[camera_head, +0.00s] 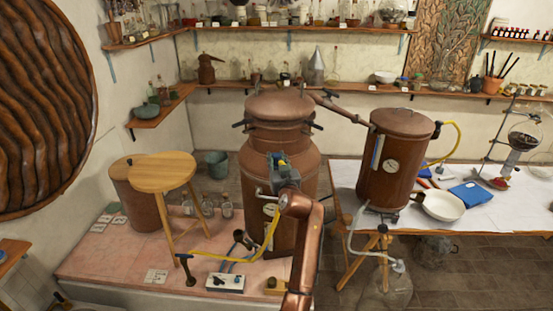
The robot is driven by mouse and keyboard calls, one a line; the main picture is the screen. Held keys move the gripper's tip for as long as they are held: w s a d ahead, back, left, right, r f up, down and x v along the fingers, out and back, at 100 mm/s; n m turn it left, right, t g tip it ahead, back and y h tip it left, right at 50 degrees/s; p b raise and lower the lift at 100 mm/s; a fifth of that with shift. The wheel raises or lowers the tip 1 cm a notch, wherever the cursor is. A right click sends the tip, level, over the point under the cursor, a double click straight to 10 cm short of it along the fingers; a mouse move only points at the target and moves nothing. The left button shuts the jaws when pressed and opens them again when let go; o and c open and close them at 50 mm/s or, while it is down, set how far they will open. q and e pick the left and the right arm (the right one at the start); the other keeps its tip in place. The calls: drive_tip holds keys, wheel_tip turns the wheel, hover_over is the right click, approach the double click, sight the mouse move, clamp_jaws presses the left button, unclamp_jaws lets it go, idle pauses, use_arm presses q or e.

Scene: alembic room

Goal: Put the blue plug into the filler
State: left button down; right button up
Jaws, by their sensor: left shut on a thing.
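My left gripper (278,160) is in the middle of the view, at the end of my copper-coloured arm rising from the bottom. It is in front of the big copper still (250,165), and it is shut. A small bluish piece shows at its fingers; I take it as the blue plug, mostly hidden by the gripper. I cannot make out the filler for certain. Pipe fittings and a dial on the still's front lie below and beside the gripper, partly covered by my arm. My right gripper is not in view.
A wooden stool (163,173) stands left on the pink platform (110,262). A yellow hose (225,257) crosses low in front of the still. A second copper vessel (396,150) stands at the right on the table (500,217), beside a white bowl (443,205). Shelves line the back wall.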

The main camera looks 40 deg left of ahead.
use_arm(q)
drive_tip(key=shift+f, duration=0.2)
drive_tip(key=c, duration=1.5)
unclamp_jaws()
